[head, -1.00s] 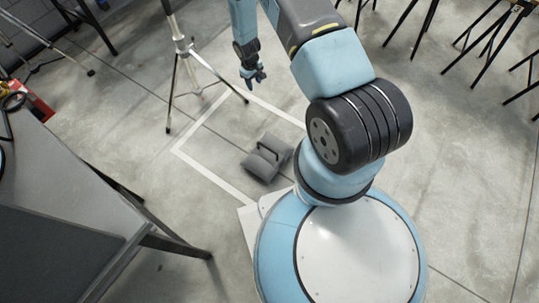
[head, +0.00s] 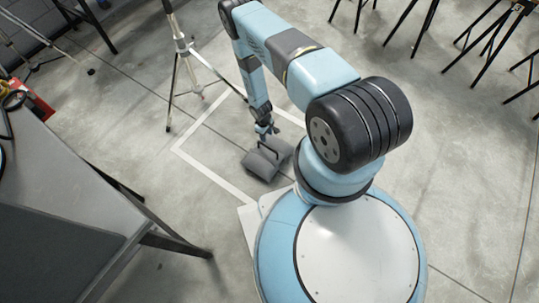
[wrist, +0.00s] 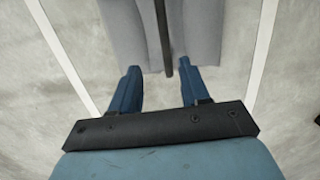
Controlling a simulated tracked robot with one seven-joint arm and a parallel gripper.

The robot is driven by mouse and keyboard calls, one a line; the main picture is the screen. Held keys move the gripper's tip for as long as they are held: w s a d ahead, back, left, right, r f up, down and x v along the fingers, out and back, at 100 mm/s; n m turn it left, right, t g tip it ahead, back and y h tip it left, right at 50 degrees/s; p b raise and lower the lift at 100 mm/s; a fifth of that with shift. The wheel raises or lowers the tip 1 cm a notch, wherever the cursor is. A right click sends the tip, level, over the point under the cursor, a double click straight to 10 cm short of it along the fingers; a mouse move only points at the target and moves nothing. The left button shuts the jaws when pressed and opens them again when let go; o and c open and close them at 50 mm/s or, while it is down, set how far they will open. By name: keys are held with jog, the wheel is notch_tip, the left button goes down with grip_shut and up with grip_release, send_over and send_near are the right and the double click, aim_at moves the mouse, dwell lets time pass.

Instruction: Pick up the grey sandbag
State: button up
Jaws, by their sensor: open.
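The grey sandbag (head: 261,167) lies on the floor inside a white taped outline, in two lobes with a dark handle (wrist: 164,45) standing up between them. My gripper (head: 267,135) is just above the bag, at the handle's far end in the head view. In the wrist view my gripper (wrist: 160,72) has its two blue fingers apart, one on each side of the handle's line. The sandbag (wrist: 205,30) fills the upper middle there. The gap between fingers and handle shows no contact. How far the fingertips are above the bag is hard to tell.
A metal light stand (head: 186,50) stands behind the taped outline (head: 205,172). A grey table (head: 75,190) is at the left, its leg reaching towards the bag. Stand legs (head: 490,50) crowd the upper right. The floor around the bag is clear.

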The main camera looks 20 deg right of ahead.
aim_at(268, 147)
jog(key=shift+s+f, duration=0.25)
jog(key=shift+f, duration=1.4)
jog(key=shift+s+f, duration=0.25)
jog(key=shift+f, duration=1.35)
jog(key=shift+s+f, duration=0.25)
jog(key=shift+f, duration=1.4)
jog(key=shift+d+f, duration=0.1)
jog(key=shift+f, duration=0.5)
grip_shut()
jog(key=shift+w, duration=0.1)
